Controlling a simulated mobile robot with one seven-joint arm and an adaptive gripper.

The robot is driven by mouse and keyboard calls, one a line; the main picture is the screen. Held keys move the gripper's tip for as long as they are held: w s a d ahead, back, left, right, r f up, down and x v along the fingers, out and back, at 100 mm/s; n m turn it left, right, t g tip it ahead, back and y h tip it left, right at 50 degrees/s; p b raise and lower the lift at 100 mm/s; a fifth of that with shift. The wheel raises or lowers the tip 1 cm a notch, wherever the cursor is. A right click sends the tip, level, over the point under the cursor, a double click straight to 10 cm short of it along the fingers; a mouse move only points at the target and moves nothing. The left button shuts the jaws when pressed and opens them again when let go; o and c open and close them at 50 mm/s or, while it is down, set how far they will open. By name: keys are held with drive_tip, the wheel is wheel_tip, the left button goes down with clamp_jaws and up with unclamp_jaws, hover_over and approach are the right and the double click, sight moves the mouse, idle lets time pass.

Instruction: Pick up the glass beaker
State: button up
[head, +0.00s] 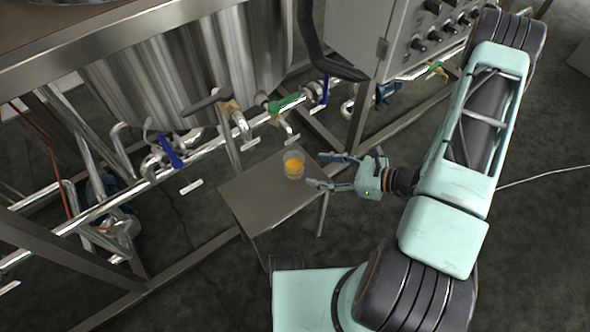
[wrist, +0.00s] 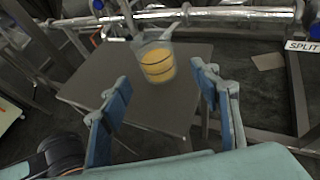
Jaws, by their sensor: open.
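The glass beaker (head: 293,165) holds an orange-yellow liquid and stands upright on a small grey metal table (head: 245,199), near its far right corner in the head view. My gripper (head: 322,170) is open and empty, just right of the beaker, with its fingers pointing towards it. In the wrist view the beaker (wrist: 157,64) is ahead of the fingertips, between the two blue-padded fingers (wrist: 163,80) and apart from them. Its spout and rim show at the top. The table top (wrist: 105,75) shows below and around it.
A large steel tank (head: 190,75) with pipes and blue-handled (head: 168,150) and green-handled (head: 287,103) valves stands behind the table. A grey control box (head: 390,40) hangs at the upper right. The table top left of the beaker is clear.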

sight(302, 168)
drive_tip(key=b+x, duration=0.2)
drive_tip(key=x, duration=0.7)
drive_tip(key=shift+s+a, duration=0.1)
drive_tip(key=shift+c, duration=0.6)
drive_tip(key=c, duration=1.2)
